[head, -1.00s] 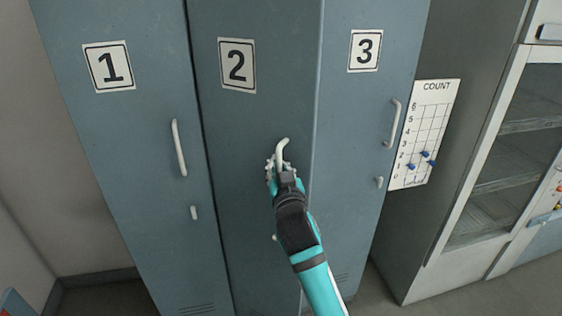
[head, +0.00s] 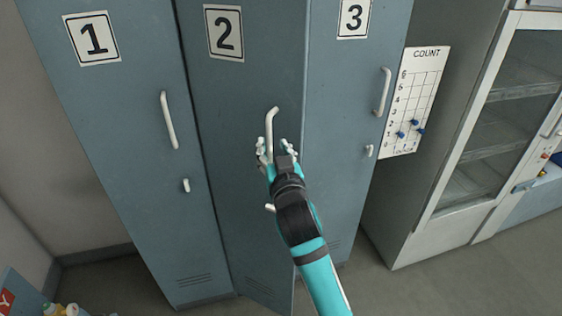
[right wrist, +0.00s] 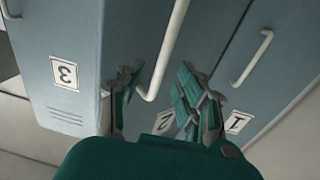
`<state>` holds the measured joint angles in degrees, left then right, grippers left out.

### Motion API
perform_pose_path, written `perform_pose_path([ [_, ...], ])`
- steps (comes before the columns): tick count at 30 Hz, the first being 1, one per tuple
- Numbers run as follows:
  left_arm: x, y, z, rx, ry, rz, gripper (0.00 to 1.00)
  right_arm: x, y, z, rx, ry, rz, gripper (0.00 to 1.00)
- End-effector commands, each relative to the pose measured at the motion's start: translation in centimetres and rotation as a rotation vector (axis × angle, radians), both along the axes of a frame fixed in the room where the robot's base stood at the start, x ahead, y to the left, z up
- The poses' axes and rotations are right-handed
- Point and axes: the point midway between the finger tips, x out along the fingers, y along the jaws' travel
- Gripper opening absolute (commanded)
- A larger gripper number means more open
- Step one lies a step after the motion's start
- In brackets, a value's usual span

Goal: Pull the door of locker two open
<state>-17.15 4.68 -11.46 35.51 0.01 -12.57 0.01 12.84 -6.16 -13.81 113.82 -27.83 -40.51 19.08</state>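Locker two's door (head: 235,120) is a grey-blue panel marked 2. It looks ajar, its right edge standing forward of the lockers beside it. Its pale upright handle (head: 270,128) is partly hidden by my right gripper (head: 277,150). The gripper is open, its fingers spread on either side of the handle's lower part. In the right wrist view, turned upside down, the handle (right wrist: 165,55) runs between the fingertips of the right gripper (right wrist: 160,85) with gaps on both sides. My left gripper is not in view.
Locker one (head: 110,120) and locker three (head: 350,120) flank the door, each with its own handle. A COUNT board (head: 415,100) hangs on the side panel to the right. A glass-fronted cabinet (head: 470,190) stands further right. Floor (head: 430,275) is clear at front right.

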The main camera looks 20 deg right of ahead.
Motion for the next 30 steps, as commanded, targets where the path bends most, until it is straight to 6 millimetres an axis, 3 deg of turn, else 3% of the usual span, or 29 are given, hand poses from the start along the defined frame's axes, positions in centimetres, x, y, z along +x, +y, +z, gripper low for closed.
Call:
perform_pose_path([
  [3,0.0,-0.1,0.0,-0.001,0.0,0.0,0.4,-2.6,-0.1,-0.2,0.004,0.003,0.0,0.36],
  [9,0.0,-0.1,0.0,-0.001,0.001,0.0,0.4,-5.5,-0.3,-0.3,0.003,0.004,-0.001,0.36],
  [21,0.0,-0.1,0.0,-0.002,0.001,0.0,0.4,-6.3,-0.3,-0.2,0.003,0.004,-0.002,0.36],
  [26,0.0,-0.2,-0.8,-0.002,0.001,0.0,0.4,-6.0,-0.3,-1.7,0.036,0.012,0.03,0.15],
  [30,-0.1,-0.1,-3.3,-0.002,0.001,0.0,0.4,-5.0,-0.6,-6.4,0.191,0.049,0.149,0.0],
])
